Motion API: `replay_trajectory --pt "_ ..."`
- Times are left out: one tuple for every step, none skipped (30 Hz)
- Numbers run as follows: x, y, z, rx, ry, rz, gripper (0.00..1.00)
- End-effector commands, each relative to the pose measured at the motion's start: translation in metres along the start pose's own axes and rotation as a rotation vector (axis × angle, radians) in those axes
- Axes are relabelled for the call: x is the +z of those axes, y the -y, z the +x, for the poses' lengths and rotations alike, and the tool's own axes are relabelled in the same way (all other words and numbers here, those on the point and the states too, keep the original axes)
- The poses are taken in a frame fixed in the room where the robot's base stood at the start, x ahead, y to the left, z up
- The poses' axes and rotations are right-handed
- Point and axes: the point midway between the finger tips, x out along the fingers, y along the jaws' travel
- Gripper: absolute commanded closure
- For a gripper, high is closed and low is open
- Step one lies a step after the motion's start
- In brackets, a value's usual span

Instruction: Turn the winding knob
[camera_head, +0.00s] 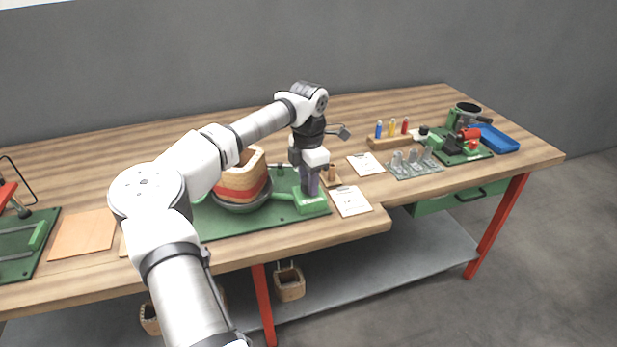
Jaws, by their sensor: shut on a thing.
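My gripper (309,190) points straight down at the front right of the green winding base (228,226). Its fingers reach a green block (313,205) at the base's right end and are shut on the winding knob there. The knob itself is hidden by the fingers, so I cannot tell its angle. A tan and red coil (240,188) sits in a dark round dish (246,205) on the base, left of the gripper. My arm covers part of the coil and base.
A small wooden stand (331,178) and a white paper card (351,201) are close to the gripper's right. Another card (366,164), a wooden rack (391,141), grey metal parts (414,163) and a blue tray (499,139) lie farther right. The table's back strip is mostly clear.

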Motion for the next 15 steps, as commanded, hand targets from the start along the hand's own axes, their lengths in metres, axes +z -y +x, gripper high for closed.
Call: replay_trajectory --pt "-0.0003 -0.0003 -0.0012 0.001 0.000 0.034 0.86" --pt "-0.0003 -0.0004 -0.0011 0.001 0.000 0.053 0.86" --pt "-0.0003 -0.0004 -0.0009 0.001 0.000 0.072 0.86" --pt "-0.0003 -0.0004 -0.0008 0.001 0.000 0.083 0.86" --pt "-0.0003 -0.0004 -0.0007 0.001 0.000 0.090 0.86" --pt "-0.0003 -0.0005 -0.0006 0.001 0.000 0.095 0.86" --pt "-0.0003 -0.0004 -0.0005 0.001 0.000 0.097 0.86" --pt "-0.0003 -0.0005 -0.0004 0.001 0.000 0.098 0.86" --pt "-0.0003 -0.0005 -0.0004 0.001 0.000 0.097 0.86" --pt "-0.0003 -0.0005 -0.0004 0.001 0.000 0.097 0.86" --pt "-0.0003 -0.0005 -0.0004 0.001 0.000 0.096 0.86" --pt "-0.0003 -0.0005 -0.0004 0.001 0.000 0.096 0.86" --pt "-0.0003 -0.0005 -0.0004 0.001 0.000 0.095 0.86" --pt "-0.0003 -0.0005 -0.0004 0.001 0.000 0.095 0.86" --pt "-0.0003 -0.0005 -0.0004 0.001 0.000 0.095 0.86"
